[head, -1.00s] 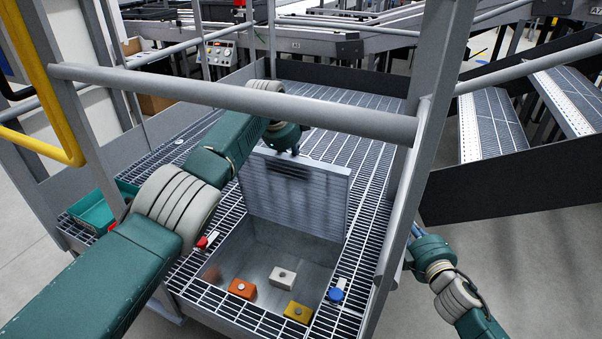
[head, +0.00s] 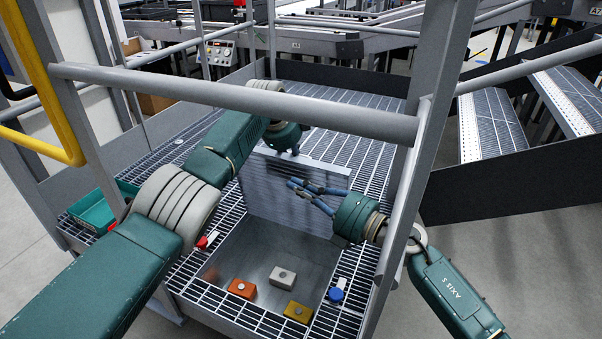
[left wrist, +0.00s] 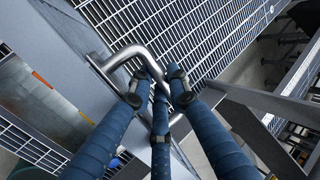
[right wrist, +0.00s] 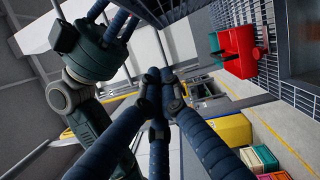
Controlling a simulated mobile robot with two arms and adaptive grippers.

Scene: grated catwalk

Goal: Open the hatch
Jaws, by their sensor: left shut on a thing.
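The grey hatch panel (head: 272,205) stands raised, nearly upright, at the back edge of a square opening (head: 245,255) in the grating. My left gripper (left wrist: 156,88) is shut on the bent metal handle (left wrist: 113,62) of the hatch; in the head view its fingers are mostly hidden behind the panel's top edge. My right gripper (head: 294,186) is in front of the panel, above the opening. Its fingertips meet in the right wrist view (right wrist: 160,82), with nothing between them. A red latch (head: 208,240) and a blue latch (head: 336,294) sit beside the opening.
A grey rail (head: 230,98) and a slanted post (head: 405,200) stand between the head camera and the work area. A teal tray (head: 88,211) lies at the left on the grating.

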